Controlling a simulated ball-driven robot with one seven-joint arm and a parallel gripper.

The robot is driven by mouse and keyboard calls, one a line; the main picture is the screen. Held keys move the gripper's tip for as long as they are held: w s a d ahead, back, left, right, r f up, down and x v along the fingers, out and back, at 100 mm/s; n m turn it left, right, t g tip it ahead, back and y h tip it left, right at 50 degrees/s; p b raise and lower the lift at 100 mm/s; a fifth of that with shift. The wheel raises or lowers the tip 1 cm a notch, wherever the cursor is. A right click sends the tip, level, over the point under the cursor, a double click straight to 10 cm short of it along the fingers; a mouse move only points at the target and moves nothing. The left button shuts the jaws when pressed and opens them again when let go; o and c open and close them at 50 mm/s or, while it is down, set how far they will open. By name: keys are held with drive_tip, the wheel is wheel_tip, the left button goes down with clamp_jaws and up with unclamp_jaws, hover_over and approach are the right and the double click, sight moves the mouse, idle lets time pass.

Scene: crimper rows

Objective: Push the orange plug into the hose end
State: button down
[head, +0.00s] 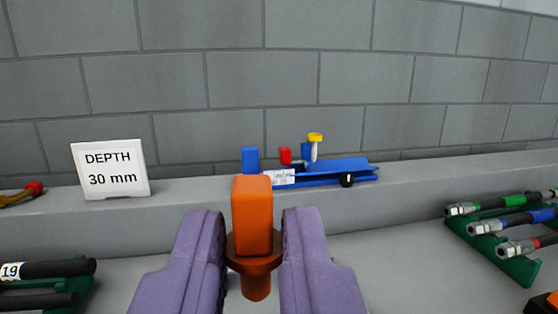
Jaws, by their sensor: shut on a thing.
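The orange plug (252,215) is upright between the two purple fingers of my gripper (253,257), which is shut on it. The plug has a block-shaped head, a wider darker collar and a short stem pointing down. At the lower left, black hose ends (60,268) lie in a green rack, one with a white "19" label. At the right, hoses with metal fittings (480,227) lie in another green rack. My gripper is between the two racks and apart from both. The plug touches no hose.
A white sign (110,170) reading "DEPTH 30 mm" stands on the grey ledge (205,190) at the back. A blue tool (325,172) with red and yellow parts is on the ledge. A red-tipped tool (22,194) is at the far left. A grey block wall closes the back.

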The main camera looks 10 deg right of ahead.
drive_tip(key=shift+s+r, duration=0.2)
drive_tip(key=shift+s, duration=0.15)
drive_tip(key=shift+w+f, duration=0.15)
drive_tip(key=shift+f, duration=0.05)
drive_tip(key=shift+f+b, duration=0.3)
drive_tip(key=shift+b, duration=0.2)
drive_tip(key=shift+f+b, duration=1.85)
drive_tip(key=shift+f, duration=0.75)
drive_tip(key=shift+b, duration=0.35)
drive_tip(key=shift+f+b, duration=1.05)
drive_tip(key=shift+f, duration=0.15)
drive_tip(key=c, duration=1)
unclamp_jaws()
drive_tip(key=shift+o, duration=0.2)
